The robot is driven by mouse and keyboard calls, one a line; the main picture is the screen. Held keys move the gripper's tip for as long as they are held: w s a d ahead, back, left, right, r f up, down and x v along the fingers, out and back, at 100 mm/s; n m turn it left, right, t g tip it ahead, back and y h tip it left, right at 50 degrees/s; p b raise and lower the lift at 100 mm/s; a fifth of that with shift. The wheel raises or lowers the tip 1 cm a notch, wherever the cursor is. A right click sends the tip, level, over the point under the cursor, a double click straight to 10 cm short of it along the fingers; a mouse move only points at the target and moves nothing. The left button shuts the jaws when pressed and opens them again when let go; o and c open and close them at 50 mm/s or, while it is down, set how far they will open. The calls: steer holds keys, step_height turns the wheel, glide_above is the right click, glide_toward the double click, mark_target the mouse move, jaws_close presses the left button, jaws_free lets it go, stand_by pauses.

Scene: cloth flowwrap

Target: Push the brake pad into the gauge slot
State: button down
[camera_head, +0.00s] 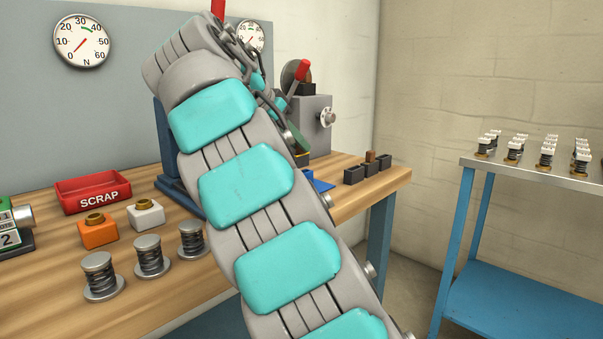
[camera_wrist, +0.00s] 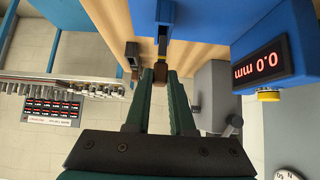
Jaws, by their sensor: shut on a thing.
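In the wrist view, my gripper (camera_wrist: 160,72) has two green fingers close together. A blue gauge (camera_wrist: 250,30) stands to the right with a red display (camera_wrist: 263,67) that reads 0.0 mm, upside down.
Several dark blocks (camera_head: 354,174) stand near the bench's right end, one with a brown piece (camera_head: 370,156). A red scrap bin (camera_head: 93,193), springs (camera_head: 150,256) and orange and white blocks stand left. A grey machine (camera_head: 314,120) is behind my arm. A blue-legged metal table (camera_head: 560,172) is right.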

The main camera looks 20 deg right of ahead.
steer(key=shift+f+b, duration=1.8)
steer(key=shift+f, duration=0.35)
stand_by(0.7)
steer(key=c, duration=0.7)
jaws_free()
steer(key=shift+p+v, duration=0.3)
steer(key=shift+v, duration=0.95)
steer(key=shift+p+v, duration=1.85)
steer(key=shift+v, duration=0.8)
